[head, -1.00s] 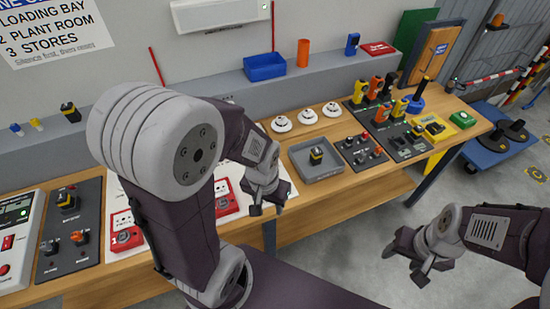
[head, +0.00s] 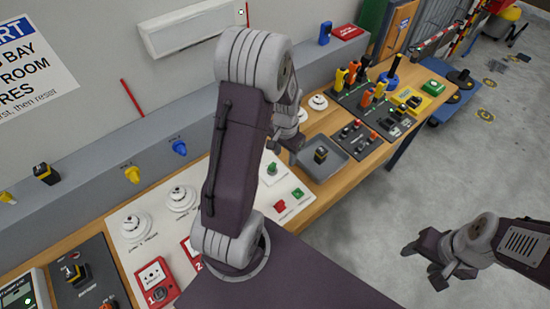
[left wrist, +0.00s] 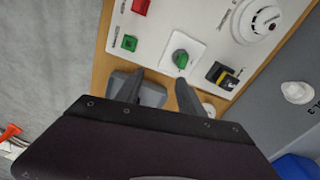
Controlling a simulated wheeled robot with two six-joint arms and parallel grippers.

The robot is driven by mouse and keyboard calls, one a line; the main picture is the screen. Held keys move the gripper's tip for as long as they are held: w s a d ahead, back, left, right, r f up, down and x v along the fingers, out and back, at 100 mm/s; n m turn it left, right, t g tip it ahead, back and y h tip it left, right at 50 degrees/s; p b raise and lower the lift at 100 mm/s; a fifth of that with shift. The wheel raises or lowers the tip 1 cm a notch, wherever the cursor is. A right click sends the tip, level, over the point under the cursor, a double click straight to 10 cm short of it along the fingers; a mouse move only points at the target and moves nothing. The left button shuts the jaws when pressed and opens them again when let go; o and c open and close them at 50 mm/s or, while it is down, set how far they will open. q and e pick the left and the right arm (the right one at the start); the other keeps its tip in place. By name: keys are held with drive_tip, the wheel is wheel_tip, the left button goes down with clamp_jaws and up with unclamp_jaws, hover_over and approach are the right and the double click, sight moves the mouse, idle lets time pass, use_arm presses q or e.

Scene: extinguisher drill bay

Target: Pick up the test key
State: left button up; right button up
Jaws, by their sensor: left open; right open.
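No label marks a test key, so I cannot tell which part it is. A green knob (head: 272,168) stands on the white panel (head: 262,205); it also shows in the left wrist view (left wrist: 181,58). A black-and-yellow piece (left wrist: 222,75) is on the same panel in that view. A similar black-and-yellow piece (head: 321,154) sits in the grey tray (head: 341,168). My left gripper (head: 290,142) is open over the bench, left of the tray. In the left wrist view its fingers (left wrist: 160,78) are apart with nothing between them. My right gripper (head: 424,266) is open and empty over the floor.
Smoke detectors (head: 134,225) and red call points (head: 155,283) are on the panel. A dark switch board (head: 358,137) lies right of the tray.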

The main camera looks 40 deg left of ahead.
use_arm(q)
drive_tip(key=p, duration=0.2)
hover_over(272, 165)
drive_tip(key=shift+w+a+f+g, duration=0.15)
drive_tip(key=shift+a+f, duration=0.05)
drive_tip(key=shift+f, duration=0.2)
drive_tip(key=shift+w+a+f+g, duration=0.1)
drive_tip(key=shift+a+f+g, duration=0.1)
drive_tip(key=shift+f, duration=0.2)
drive_tip(key=f, duration=0.1)
drive_tip(key=f+p, duration=0.1)
drive_tip(key=f, duration=0.1)
drive_tip(key=shift+d+f, duration=0.2)
drive_tip(key=shift+d, duration=0.15)
drive_tip(key=shift+f, duration=0.15)
drive_tip(key=shift+f+p, duration=0.2)
drive_tip(key=shift+p, duration=0.15)
drive_tip(key=f, duration=0.1)
drive_tip(key=f+p, duration=0.1)
drive_tip(key=f, duration=0.2)
drive_tip(key=shift+s+p, duration=0.25)
drive_tip(key=shift+p, duration=0.15)
drive_tip(key=shift+w+f, duration=0.1)
drive_tip(key=shift+f, duration=0.35)
clamp_jaws()
use_arm(e)
wheel_tip(272, 165, up, 7)
drive_tip(key=shift+s+a+f, duration=0.15)
drive_tip(key=shift+f, duration=0.05)
